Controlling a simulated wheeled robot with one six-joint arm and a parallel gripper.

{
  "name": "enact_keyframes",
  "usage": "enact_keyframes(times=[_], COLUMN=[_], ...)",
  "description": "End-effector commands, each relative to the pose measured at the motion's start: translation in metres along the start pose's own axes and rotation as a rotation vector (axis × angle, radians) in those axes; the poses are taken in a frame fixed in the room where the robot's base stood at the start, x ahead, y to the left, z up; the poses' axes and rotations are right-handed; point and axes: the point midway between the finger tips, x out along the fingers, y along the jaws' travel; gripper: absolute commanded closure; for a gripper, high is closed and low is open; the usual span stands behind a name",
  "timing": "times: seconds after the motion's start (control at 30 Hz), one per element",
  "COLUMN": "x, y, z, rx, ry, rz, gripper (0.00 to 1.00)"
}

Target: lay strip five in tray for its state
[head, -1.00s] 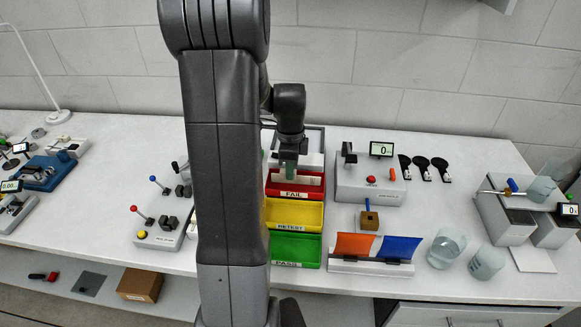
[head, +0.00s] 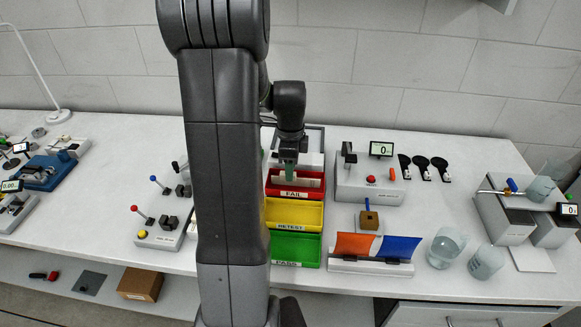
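The trays stand in a column on the bench: the red FAIL tray (head: 312,193) at the back, the yellow RETEST tray (head: 295,214) in the middle and the green PASS tray (head: 296,248) in front. My gripper (head: 289,172) points down over the left part of the red tray. Something green shows at its tip, but I cannot tell whether it is a finger part or a held thing. Pale strips (head: 311,181) show inside the red tray. I cannot tell which one is strip five.
A grey tester with a display (head: 382,149) stands right of the red tray. An orange and blue holder (head: 374,246) and two beakers (head: 447,246) stand at the front right. A lever device (head: 165,221) is left of my arm. Bench space behind the beakers is clear.

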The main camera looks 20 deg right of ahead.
Motion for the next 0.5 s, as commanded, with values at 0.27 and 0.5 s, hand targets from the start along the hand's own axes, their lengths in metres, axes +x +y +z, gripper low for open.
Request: enact_keyframes(times=[0.27,0.5], x=[-0.066,-0.105], y=[-0.002,-0.001], z=[0.0,0.0], rx=[0.0,0.0], ry=[-0.001,0.0], rz=[-0.01,-0.007], gripper=[0.61,0.61])
